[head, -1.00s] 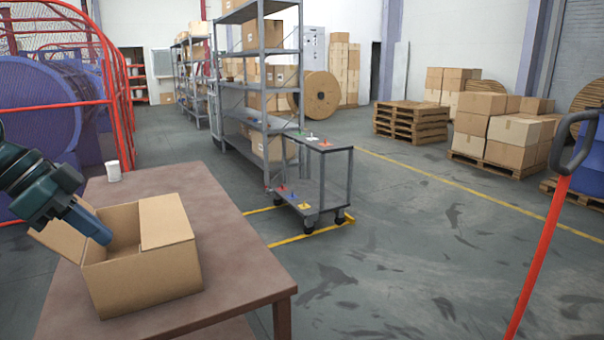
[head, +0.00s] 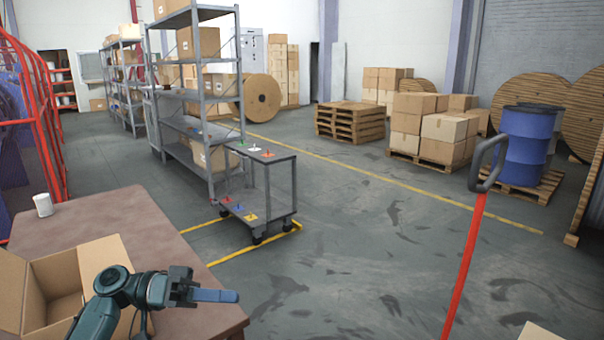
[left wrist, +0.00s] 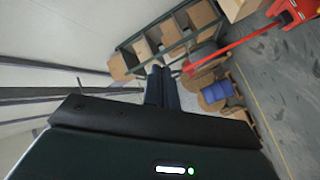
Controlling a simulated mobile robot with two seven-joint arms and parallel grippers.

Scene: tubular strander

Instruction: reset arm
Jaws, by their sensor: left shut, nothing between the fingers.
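In the left wrist view the shut fingers (left wrist: 158,72) show at the middle. My left forearm hides part of the box's front and right side. The box stands on the table with its flaps open. My right gripper is not in view.
A white cup (head: 43,205) stands at the table's back left. A grey cart (head: 262,190) stands beyond the table, next to the shelves (head: 205,130). A red handle bar (head: 466,262) rises at the right.

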